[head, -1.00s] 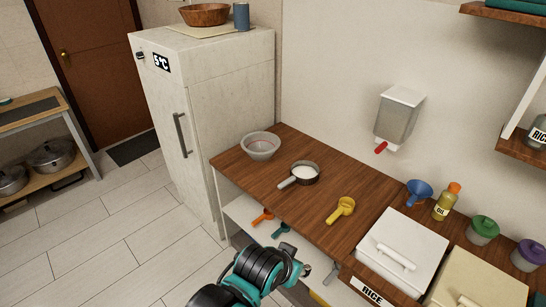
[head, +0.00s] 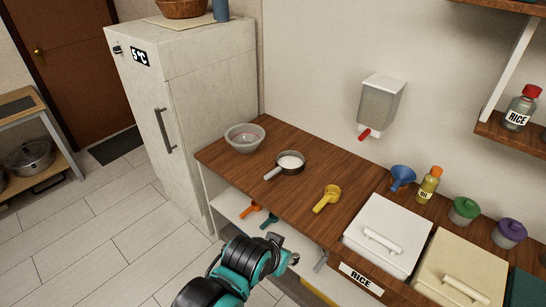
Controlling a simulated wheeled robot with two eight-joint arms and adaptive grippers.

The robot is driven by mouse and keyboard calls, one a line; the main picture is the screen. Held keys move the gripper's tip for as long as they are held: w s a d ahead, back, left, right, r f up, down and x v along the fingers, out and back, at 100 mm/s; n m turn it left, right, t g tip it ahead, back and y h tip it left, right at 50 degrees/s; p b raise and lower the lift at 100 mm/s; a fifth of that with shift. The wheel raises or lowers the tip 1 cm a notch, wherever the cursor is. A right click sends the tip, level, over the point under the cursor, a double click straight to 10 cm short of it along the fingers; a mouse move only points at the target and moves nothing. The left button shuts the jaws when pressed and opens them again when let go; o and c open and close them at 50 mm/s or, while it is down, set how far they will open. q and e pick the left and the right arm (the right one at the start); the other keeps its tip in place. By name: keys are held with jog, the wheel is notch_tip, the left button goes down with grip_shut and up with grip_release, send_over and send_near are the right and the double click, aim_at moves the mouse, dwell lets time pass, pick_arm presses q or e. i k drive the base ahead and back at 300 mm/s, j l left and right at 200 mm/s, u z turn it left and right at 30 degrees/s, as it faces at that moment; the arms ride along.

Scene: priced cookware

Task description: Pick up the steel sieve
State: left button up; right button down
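A small round vessel with a dark metal rim, a pale inside and a light straight handle (head: 290,162) lies on the wooden counter, its handle pointing to the lower left. It looks like the steel sieve, but I cannot make out any mesh. Part of one of my arms, black and teal (head: 245,262), shows at the bottom, in front of and below the counter edge. It is well apart from the vessel.
A grey bowl (head: 245,140) stands left of the vessel, and a yellow scoop (head: 327,198) lies to its right. A dispenser (head: 381,102) hangs above. Bare counter surrounds the vessel.

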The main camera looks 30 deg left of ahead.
aim_at(288, 162)
jog(key=i+j+z, duration=0.2)
jog(key=j, duration=0.3)
jog(key=i+j+z, duration=0.25)
jog(key=j, duration=0.3)
jog(key=j+z, duration=0.2)
jog(key=j, duration=0.3)
jog(key=j+z, duration=0.2)
jog(key=j, duration=0.4)
jog(key=i, duration=0.05)
